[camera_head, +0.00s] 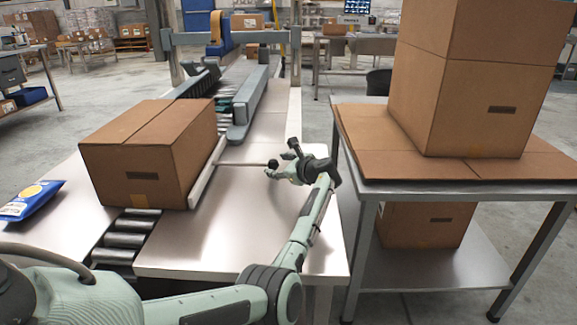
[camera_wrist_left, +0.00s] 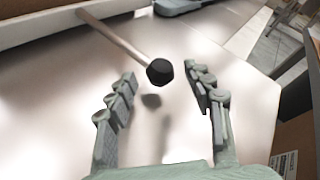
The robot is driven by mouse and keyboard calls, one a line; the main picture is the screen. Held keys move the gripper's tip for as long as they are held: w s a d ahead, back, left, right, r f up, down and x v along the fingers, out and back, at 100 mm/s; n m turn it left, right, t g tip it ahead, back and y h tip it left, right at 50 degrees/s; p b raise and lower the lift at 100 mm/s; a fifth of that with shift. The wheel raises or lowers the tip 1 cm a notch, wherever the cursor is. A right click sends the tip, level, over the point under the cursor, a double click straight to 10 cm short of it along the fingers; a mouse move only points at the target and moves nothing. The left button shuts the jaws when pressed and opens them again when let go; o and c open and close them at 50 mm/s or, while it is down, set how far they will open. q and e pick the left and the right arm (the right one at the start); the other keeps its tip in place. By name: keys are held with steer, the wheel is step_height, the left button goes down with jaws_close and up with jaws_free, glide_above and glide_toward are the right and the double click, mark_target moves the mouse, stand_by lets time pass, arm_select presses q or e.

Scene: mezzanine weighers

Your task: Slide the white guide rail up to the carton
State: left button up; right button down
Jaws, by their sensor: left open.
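The white guide rail (camera_head: 207,174) stands on the steel table along the right side of the brown carton (camera_head: 150,150). It looks close against the carton; I cannot tell if they touch. A thin rod (camera_head: 243,164) runs from the rail to the right and ends in a black knob (camera_head: 273,163). My left gripper (camera_head: 281,161) is open at the knob. In the left wrist view the knob (camera_wrist_left: 159,72) sits between the spread fingertips, not gripped. The rail (camera_wrist_left: 45,25) shows at the upper left there. My right gripper is not in view.
The carton stands over a roller conveyor (camera_head: 128,232). A grey-green side guide (camera_head: 249,105) and a frame are beyond. A side table (camera_head: 457,186) with large boxes stands at right. The steel surface (camera_head: 235,220) near the rail is clear.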

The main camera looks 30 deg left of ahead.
arm_select(q)
steer(key=v, duration=0.9)
steer(key=shift+d+r, duration=0.15)
steer(key=shift+r, duration=0.1)
